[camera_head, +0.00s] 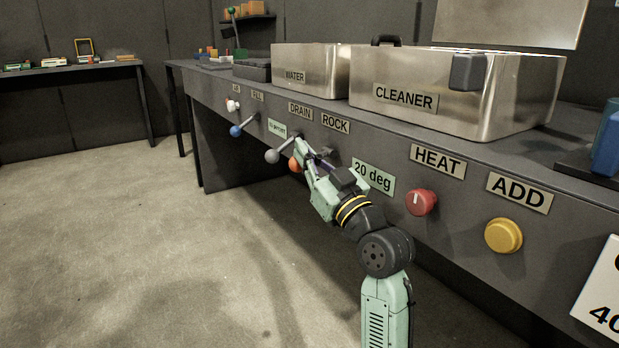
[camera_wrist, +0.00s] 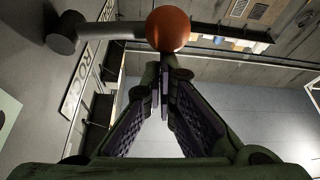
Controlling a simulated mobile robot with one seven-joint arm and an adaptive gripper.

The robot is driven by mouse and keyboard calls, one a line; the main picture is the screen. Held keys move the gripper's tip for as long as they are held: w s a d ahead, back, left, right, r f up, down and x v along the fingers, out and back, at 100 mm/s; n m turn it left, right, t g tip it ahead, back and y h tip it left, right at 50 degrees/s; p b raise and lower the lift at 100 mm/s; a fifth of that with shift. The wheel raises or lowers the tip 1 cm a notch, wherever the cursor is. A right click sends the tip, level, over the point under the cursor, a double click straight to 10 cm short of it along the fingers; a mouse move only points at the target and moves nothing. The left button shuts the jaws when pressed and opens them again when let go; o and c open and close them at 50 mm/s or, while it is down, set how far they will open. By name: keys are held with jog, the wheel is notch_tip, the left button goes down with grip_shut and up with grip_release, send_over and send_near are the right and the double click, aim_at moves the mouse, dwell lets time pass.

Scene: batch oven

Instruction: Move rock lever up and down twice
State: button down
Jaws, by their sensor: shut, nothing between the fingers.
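The rock lever shows as an orange ball knob (camera_head: 295,165) under the ROCK label (camera_head: 335,124) on the dark front panel. In the wrist view, its orange ball (camera_wrist: 168,29) is at the top centre, with a grey rod running left to a dark round hub (camera_wrist: 62,32). My gripper (camera_head: 302,147) is at the lever and partly hides its rod in the head view. In the wrist view, my gripper (camera_wrist: 164,72) is shut and empty, its fingertips just below the ball in the picture. I cannot tell whether they touch it.
A grey-knobbed lever (camera_head: 272,156) and a blue-knobbed lever (camera_head: 236,131) stick out to the left. A red HEAT knob (camera_head: 421,202) and a yellow ADD button (camera_head: 503,235) are to the right. The floor at left is clear.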

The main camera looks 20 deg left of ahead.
jog(key=shift+s+a+f+n+g+y+b, duration=0.1)
jog(key=shift+f+n+g+y+b, duration=0.3)
jog(key=shift+f+n+b, duration=1.4)
jog(key=shift+r+m+b, duration=0.15)
jog(key=shift+m+b, duration=0.35)
jog(key=shift+b, duration=0.05)
